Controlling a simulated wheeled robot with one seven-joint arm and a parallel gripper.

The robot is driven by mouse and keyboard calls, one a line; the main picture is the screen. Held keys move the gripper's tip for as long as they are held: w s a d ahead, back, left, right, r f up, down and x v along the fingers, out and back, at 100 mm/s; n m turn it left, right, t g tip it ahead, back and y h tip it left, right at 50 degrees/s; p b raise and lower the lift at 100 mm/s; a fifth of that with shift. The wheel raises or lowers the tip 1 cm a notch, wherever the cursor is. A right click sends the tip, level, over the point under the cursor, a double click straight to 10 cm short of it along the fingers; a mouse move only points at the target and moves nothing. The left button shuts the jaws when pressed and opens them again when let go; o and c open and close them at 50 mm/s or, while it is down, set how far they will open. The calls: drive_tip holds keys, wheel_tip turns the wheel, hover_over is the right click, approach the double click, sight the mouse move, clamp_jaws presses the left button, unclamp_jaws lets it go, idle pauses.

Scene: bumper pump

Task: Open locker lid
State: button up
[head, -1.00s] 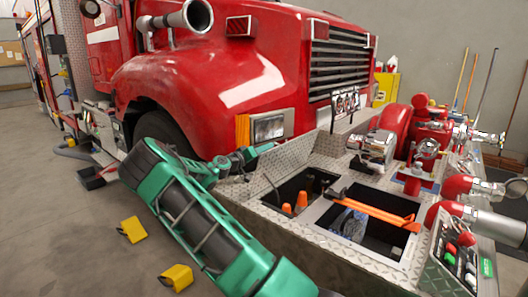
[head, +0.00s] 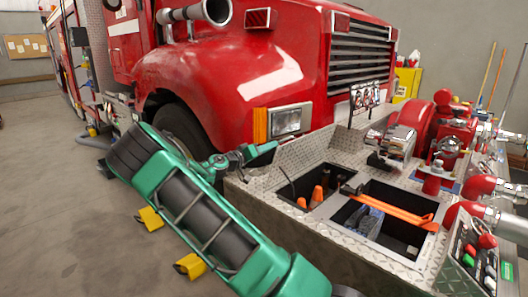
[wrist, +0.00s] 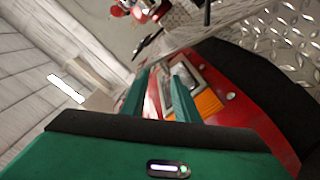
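The silver diamond-plate front bumper (head: 330,235) holds two uncovered compartments. The left compartment (head: 295,188) contains orange cones. The right compartment (head: 410,232) has an orange strap (head: 395,208) across it and dark items inside. A diamond-plate panel (head: 325,152) slopes up behind them; I cannot tell whether it is a raised locker lid. My green gripper (head: 262,153) is at the bumper's left end, in front of the headlight, with nothing visibly held. In the wrist view, its two green fingers (wrist: 160,80) are apart, with the truck showing between them.
The red fire truck (head: 240,75) stands behind the bumper. Red and chrome pump fittings (head: 450,145) and a button panel (head: 475,262) occupy its right side. Yellow wheel chocks (head: 150,218) lie on the floor at left. Open floor (head: 50,200) extends to the left.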

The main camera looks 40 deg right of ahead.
drive_tip(key=a, duration=1.2)
drive_tip(key=shift+s+a, duration=0.2)
drive_tip(key=shift+s, duration=0.15)
idle(0.7)
idle(0.4)
drive_tip(key=s+d+f+m+g+y, duration=0.1)
drive_tip(key=s+f+y, duration=0.15)
drive_tip(key=s, duration=0.45)
drive_tip(key=s+d+f+g+y, duration=0.1)
drive_tip(key=s+f+g+y, duration=0.1)
drive_tip(key=s+y, duration=0.3)
drive_tip(key=s+d+f+m+g+y, duration=0.1)
drive_tip(key=s+d+f+y, duration=0.1)
drive_tip(key=s, duration=0.6)
drive_tip(key=s+a+r+n+t+y, duration=0.1)
drive_tip(key=s+a+y, duration=0.3)
drive_tip(key=s+a, duration=0.5)
drive_tip(key=s+a+r+n+t+y, duration=0.1)
drive_tip(key=s+a+n+y, duration=0.3)
drive_tip(key=s+a, duration=0.6)
drive_tip(key=s+r, duration=0.1)
drive_tip(key=s, duration=0.2)
drive_tip(key=shift+r+t+y, duration=0.35)
drive_tip(key=shift+r+t, duration=0.05)
